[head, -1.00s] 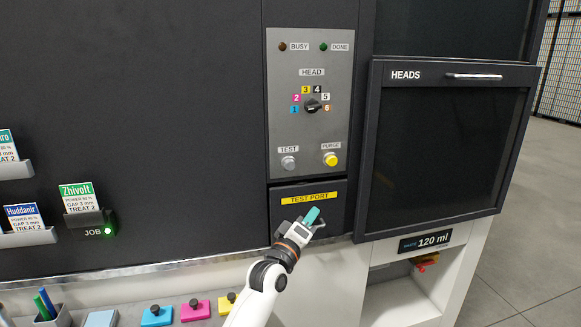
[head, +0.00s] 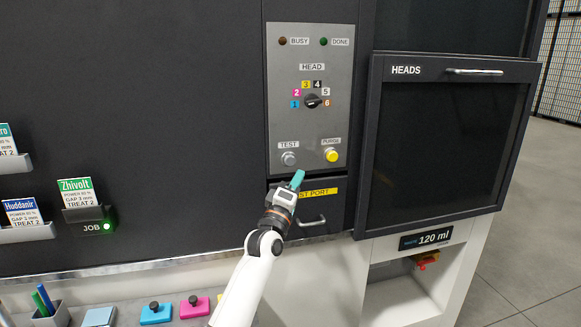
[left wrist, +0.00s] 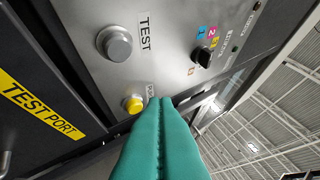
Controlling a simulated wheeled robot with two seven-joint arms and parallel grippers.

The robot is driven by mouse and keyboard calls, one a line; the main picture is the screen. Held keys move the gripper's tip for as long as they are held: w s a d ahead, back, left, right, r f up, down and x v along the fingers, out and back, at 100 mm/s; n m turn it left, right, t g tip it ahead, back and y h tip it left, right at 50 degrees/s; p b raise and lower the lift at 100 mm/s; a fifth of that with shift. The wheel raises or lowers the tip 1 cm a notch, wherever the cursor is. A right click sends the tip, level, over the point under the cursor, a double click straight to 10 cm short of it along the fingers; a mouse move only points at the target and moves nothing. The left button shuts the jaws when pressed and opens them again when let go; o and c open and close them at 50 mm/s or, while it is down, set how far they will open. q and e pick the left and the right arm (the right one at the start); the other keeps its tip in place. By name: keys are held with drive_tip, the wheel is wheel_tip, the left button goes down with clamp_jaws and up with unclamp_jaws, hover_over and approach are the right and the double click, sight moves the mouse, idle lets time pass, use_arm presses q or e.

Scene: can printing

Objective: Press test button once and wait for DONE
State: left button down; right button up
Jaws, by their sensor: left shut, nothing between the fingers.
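The grey TEST button (head: 289,158) is on the control panel, below the HEAD dial. It also shows in the left wrist view (left wrist: 115,44). The DONE lamp (head: 323,41) is dark green and looks unlit. The BUSY lamp (head: 283,41) is dark too. My left gripper (head: 298,178) is shut, its teal fingertips together and empty. In the head view it is just below the TEST button and slightly to its right, in front of the TEST PORT label. In the left wrist view (left wrist: 160,102) the tips appear near the yellow button, apart from TEST. My right gripper is out of view.
The yellow PURGE button (head: 332,155) is close, right of TEST. The test port drawer handle (head: 313,222) sticks out below. The HEADS door (head: 445,140) is at the right.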

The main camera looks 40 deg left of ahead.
sight(289, 160)
use_arm(q)
drive_tip(key=w+a+b, duration=0.4)
drive_tip(key=a, duration=0.1)
drive_tip(key=shift+w+b, duration=0.1)
drive_tip(key=shift+b, duration=0.2)
idle(1.7)
drive_tip(key=shift+f, duration=0.1)
drive_tip(key=shift+w+a+b, duration=0.3)
drive_tip(key=shift+b, duration=0.1)
